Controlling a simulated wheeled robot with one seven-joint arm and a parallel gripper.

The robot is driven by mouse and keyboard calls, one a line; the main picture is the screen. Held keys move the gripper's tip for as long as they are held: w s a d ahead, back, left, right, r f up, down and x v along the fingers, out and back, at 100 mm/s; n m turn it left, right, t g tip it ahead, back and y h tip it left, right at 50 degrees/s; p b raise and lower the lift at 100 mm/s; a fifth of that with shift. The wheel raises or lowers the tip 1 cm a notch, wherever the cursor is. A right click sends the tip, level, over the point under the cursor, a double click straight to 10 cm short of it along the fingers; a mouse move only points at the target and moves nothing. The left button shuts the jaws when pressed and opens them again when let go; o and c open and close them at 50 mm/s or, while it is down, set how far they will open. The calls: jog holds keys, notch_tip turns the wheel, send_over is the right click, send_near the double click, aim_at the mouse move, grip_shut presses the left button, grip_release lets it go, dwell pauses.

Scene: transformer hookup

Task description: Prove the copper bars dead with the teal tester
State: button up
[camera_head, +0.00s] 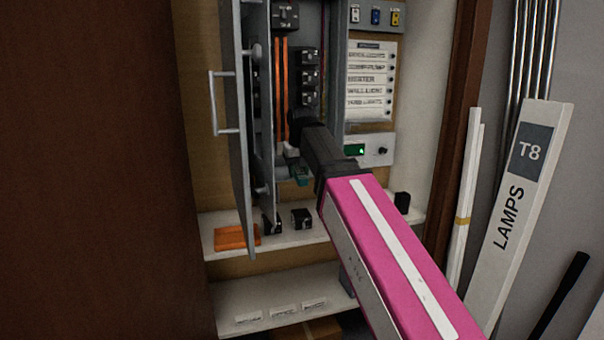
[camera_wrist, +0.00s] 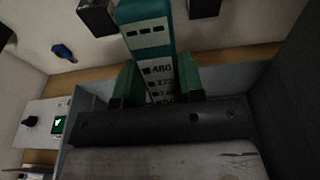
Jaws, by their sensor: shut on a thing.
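Two upright copper bars (camera_head: 284,80) stand inside the open grey enclosure in the head view, left of a column of black breakers. My gripper (camera_head: 298,168) is low in the enclosure's mouth, near the bars' lower ends, and my arm covers part of that area. It is shut on the teal tester (camera_head: 301,176), of which only a small piece shows there. In the wrist view the tester (camera_wrist: 145,38) is between my gripper's fingers (camera_wrist: 158,85), its pale face marked 480 and 220. The bars cannot be made out in the wrist view, and tip contact cannot be seen.
The enclosure's grey door (camera_head: 240,130) stands open at the left, close to my gripper. A panel with a green display (camera_head: 355,150) is at the right. A shelf below holds an orange block (camera_head: 237,237) and black blocks (camera_head: 302,219).

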jog(key=shift+w+a, duration=0.4)
jog(key=shift+w, duration=0.75)
jog(key=shift+w+a, duration=0.35)
jog(key=shift+w, duration=0.85)
jog(key=shift+w+a, duration=0.4)
jog(key=shift+w, duration=0.75)
jog(key=shift+w+a, duration=0.2)
jog(key=shift+w, duration=0.4)
jog(key=shift+s, duration=0.15)
jog(key=shift+s+d, duration=0.35)
jog(key=shift+s, duration=0.75)
jog(key=shift+s+d, duration=0.4)
jog(key=shift+s, duration=0.65)
jog(key=shift+s+d, duration=0.35)
jog(key=shift+s, duration=0.75)
